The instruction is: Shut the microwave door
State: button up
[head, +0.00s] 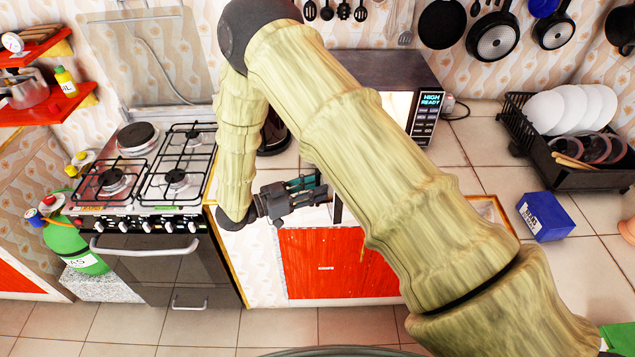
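The microwave (425,108) stands on the counter at the back, with a lit display reading HIGH READY. My arm crosses in front and hides most of its front. A dark upright edge (337,208) shows just left of my arm and looks like part of the microwave door, swung out toward me. The rest of the door is hidden. My gripper (312,188) points right, low over the counter's front edge, with its fingertips close to that dark edge. I cannot tell whether they touch. The finger gap is too small to judge.
A gas stove (150,175) stands left of my gripper. A dark kettle-like object (273,135) sits behind it. A dish rack (570,175) and a blue box (545,217) are on the right counter. Pans (492,37) hang above. A red cabinet front (330,263) lies below.

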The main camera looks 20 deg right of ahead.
jog(key=shift+d, duration=0.5)
grip_shut()
